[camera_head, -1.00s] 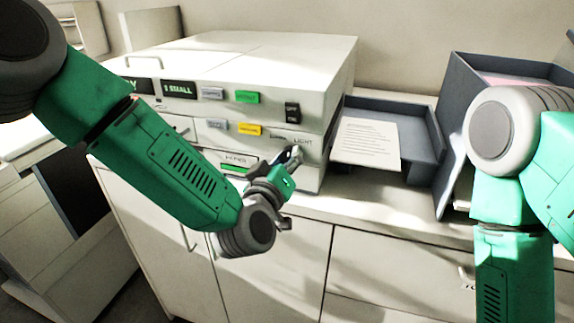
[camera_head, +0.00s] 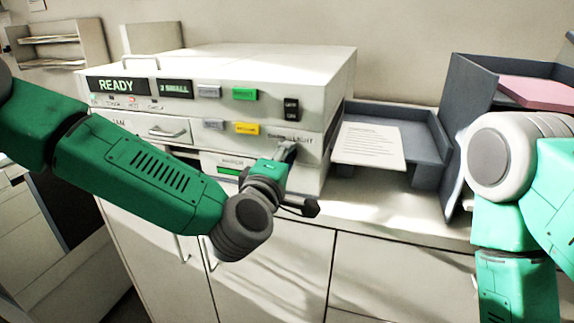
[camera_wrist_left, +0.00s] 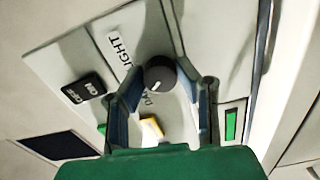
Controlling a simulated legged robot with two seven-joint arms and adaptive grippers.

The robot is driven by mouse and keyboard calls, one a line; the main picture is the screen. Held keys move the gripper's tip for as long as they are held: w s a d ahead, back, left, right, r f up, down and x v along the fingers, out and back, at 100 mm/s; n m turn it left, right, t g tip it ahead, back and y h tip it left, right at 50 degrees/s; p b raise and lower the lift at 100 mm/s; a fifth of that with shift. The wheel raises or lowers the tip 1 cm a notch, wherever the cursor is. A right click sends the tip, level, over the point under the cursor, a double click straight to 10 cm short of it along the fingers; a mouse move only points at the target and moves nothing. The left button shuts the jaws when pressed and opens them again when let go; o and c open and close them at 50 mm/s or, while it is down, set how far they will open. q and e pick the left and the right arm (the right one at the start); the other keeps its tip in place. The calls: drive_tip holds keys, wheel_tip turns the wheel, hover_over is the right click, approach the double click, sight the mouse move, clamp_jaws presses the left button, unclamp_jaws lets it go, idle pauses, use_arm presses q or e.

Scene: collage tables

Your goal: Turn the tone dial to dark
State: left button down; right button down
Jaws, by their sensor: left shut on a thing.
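The tone dial is a round black knob (camera_wrist_left: 159,74) on the machine's pale front panel in the left wrist view. A short pale mark shows on its face, toward the lower side in that picture. A "LIGHT" label (camera_wrist_left: 119,47) is beside it, and a partly covered label starting "DA" is below it. My left gripper (camera_wrist_left: 162,76) is shut on the dial, one finger on each side. In the head view my left gripper (camera_head: 286,152) is at the panel's right part and hides the dial. My right gripper is out of view.
The white machine (camera_head: 240,62) shows a "READY" display (camera_head: 117,85), a green button (camera_head: 245,94), a yellow button (camera_head: 247,128) and a black on/off switch (camera_head: 291,109). A grey tray (camera_head: 425,140) holding a printed sheet (camera_head: 368,146) is to its right.

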use_arm(q)
drive_tip(key=shift+a+f+n, duration=0.1)
drive_tip(key=shift+n, duration=0.5)
drive_tip(key=shift+b, duration=0.3)
drive_tip(key=c, duration=1.5)
unclamp_jaws()
drive_tip(key=o, duration=0.3)
drive_tip(key=shift+w, duration=0.15)
drive_tip(key=v, duration=1.2)
drive_tip(key=shift+f, duration=0.15)
